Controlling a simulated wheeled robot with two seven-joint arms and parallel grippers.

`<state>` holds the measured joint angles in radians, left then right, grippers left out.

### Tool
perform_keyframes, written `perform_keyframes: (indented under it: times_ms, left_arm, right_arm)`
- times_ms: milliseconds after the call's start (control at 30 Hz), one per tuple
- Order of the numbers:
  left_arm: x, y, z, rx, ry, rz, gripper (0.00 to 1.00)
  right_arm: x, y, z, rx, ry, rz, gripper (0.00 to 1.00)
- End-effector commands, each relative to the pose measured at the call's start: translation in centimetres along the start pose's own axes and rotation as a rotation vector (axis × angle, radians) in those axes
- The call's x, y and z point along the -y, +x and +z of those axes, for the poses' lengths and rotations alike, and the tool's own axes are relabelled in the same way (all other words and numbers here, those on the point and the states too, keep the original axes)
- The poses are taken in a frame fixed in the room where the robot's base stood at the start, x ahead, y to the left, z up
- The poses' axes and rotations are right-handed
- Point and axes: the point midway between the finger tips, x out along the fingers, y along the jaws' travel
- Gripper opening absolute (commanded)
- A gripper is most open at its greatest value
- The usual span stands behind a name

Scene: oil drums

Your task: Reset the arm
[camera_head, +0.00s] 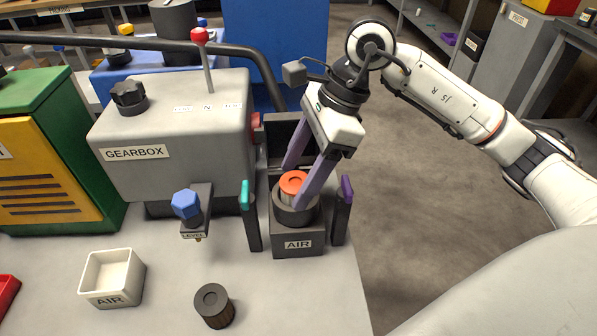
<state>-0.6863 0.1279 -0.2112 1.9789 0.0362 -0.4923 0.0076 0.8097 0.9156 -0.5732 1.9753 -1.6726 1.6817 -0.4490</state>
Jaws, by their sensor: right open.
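My right arm comes in from the right. Its gripper (301,182) has two purple fingers, open, pointing down on either side of an orange-topped filter (293,184). The filter sits in the round dark socket of a housing labelled AIR (297,245). I cannot tell whether the fingers touch the filter or the socket's rim. A teal-tipped clip (247,215) and a purple-tipped clip (343,211) stand upright at the housing's left and right. My left gripper is not in view.
A grey GEARBOX (180,125) with a red-knobbed lever (201,40) stands left of the housing. A blue-knobbed LEVEL part (187,205) projects in front. A dark filter (213,305) and a white AIR bin (112,277) sit on the bench. Open floor lies right of the bench.

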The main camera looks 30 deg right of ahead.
Motion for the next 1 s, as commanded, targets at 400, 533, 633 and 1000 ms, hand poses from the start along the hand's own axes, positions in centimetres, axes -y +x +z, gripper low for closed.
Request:
perform_keyframes:
  times_ms: [400,533,633,1000]
  left_arm:
    - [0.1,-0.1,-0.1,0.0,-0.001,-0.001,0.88]
    - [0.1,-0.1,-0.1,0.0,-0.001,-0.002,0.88]
    - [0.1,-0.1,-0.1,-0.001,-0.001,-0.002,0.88]
    - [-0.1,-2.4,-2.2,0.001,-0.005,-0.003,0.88]
  right_arm:
    - [0.1,-8.8,0.1,0.002,0.001,-0.004,0.64]
    - [0.1,-10.0,0.0,0.001,0.0,-0.002,0.64]
    - [0.0,-10.3,0.0,0.001,0.0,-0.001,0.64]
    - [0.0,-13.4,1.3,0.001,0.0,-0.001,0.64]
